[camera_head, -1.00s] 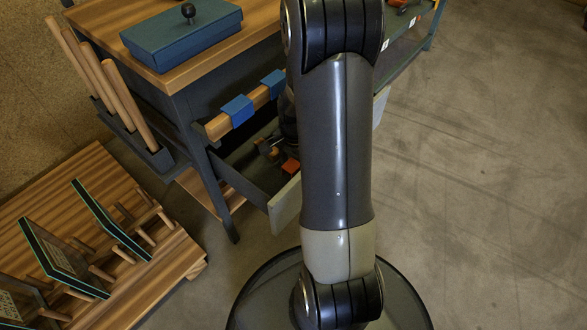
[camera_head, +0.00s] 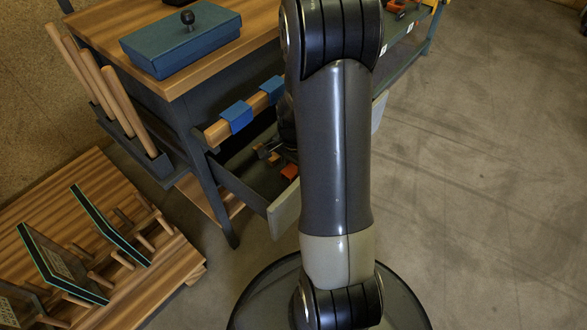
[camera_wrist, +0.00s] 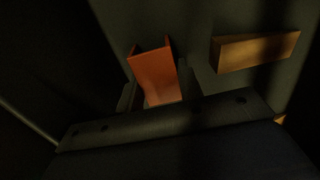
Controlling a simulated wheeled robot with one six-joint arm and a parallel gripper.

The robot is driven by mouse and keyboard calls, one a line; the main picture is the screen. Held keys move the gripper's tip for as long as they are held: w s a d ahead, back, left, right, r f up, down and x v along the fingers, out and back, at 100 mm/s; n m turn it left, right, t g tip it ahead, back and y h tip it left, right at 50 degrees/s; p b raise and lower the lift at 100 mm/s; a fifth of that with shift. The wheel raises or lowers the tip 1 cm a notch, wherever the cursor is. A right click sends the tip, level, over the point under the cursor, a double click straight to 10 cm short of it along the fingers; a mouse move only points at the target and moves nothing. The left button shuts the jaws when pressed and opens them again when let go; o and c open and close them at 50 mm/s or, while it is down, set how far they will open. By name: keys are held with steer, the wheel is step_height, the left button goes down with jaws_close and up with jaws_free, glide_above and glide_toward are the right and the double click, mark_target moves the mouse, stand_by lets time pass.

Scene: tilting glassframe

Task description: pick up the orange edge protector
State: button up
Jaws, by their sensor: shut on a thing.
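The orange edge protector (camera_wrist: 154,72) is a small channel-shaped piece in the wrist view, standing out from between the fingers of my gripper (camera_wrist: 157,95). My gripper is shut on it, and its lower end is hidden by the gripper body. In the head view a bit of orange (camera_head: 289,171) shows at the open drawer, just left of my arm. My arm hides most of the gripper there. I cannot tell whether the protector touches the drawer floor.
A wooden block (camera_wrist: 254,50) lies right of the protector. The open drawer (camera_head: 243,185) has walls close around. Above it is a wooden bar with blue pads (camera_head: 236,113). A blue box (camera_head: 182,38) sits on the bench. A rack with glass panes (camera_head: 62,262) stands lower left.

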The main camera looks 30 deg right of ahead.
step_height(320, 180, up, 28)
steer(key=p, duration=1)
